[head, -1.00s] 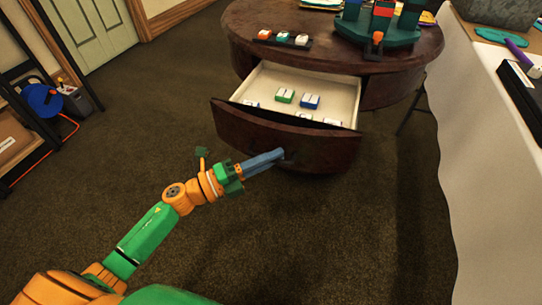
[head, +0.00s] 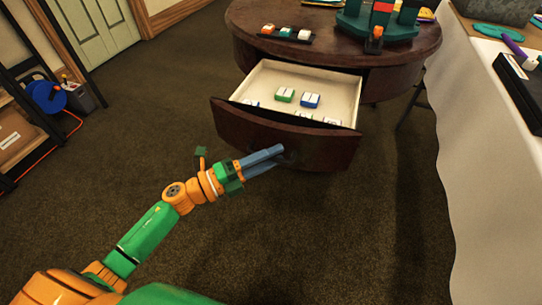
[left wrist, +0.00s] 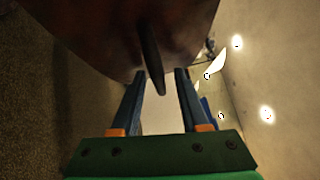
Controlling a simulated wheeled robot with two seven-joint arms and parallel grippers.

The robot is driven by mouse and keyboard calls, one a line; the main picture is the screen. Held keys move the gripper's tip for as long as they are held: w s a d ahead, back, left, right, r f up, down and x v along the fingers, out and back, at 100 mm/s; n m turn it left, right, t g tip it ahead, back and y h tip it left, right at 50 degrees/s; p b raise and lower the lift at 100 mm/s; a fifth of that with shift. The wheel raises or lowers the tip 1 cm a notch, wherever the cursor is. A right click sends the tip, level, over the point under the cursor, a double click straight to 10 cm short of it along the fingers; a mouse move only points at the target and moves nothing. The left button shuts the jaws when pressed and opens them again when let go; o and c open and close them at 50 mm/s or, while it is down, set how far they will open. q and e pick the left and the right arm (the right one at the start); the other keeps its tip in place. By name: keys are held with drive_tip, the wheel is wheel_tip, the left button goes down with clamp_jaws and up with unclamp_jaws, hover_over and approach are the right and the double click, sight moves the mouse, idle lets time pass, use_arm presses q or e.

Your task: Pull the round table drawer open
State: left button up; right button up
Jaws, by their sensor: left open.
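The round table (head: 345,52) is dark reddish wood. Its drawer (head: 262,133) stands well out, its pale inside showing several small green, blue and white blocks. My left gripper (head: 280,158) is at the drawer front, its blue fingers apart around the dark handle. In the left wrist view the handle (left wrist: 151,60) hangs down from the drawer front between the two open fingertips (left wrist: 159,73), with a gap on each side. In the head view the handle is hard to make out against the dark wood. My right gripper is not in view.
On the tabletop are a small rack of coloured blocks (head: 287,34) and a green stand (head: 360,25). A cloth-covered table (head: 480,150) stands close on the right. A black shelf frame (head: 40,50) is at the left. The carpet before the drawer is clear.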

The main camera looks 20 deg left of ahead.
use_arm(q)
drive_tip(key=v, duration=0.7)
drive_tip(key=shift+a, duration=0.1)
